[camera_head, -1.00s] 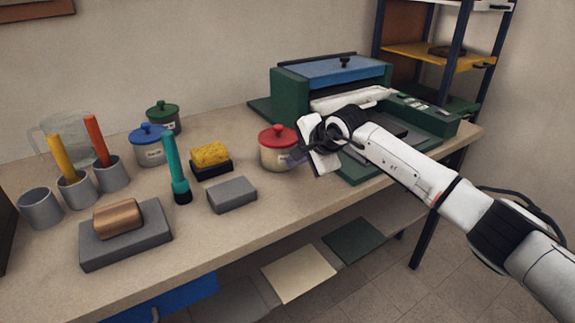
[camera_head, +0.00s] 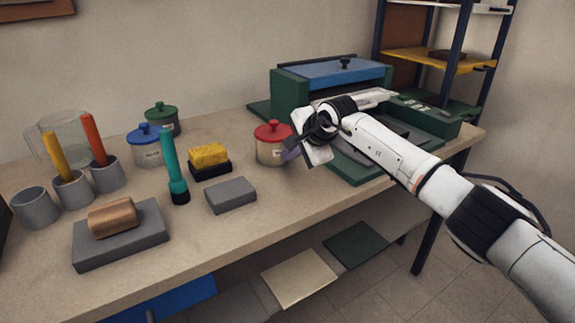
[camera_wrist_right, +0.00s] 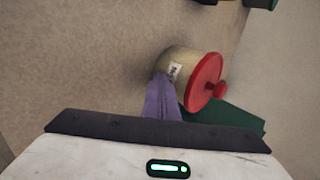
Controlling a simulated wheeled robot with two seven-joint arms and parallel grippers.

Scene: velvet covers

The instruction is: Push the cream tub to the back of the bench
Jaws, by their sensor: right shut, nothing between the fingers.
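The cream tub (camera_head: 270,153) with a red lid stands upright on the bench (camera_head: 262,202), left of the green machine. My right gripper (camera_head: 289,155) is at the tub's right front side, with its purple fingers shut and nothing between them. In the right wrist view the fingers (camera_wrist_right: 163,99) reach the wall of the cream tub (camera_wrist_right: 178,68) and appear to touch it. The tub's label shows there. My left gripper is in neither view.
The green machine (camera_head: 290,92) stands right of the tub. A yellow sponge on a black holder (camera_head: 210,168) and a grey block (camera_head: 231,195) lie to its left. A blue-lidded tub (camera_head: 147,150) and a green-lidded tub (camera_head: 161,120) stand further left. Bare bench lies behind the tub.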

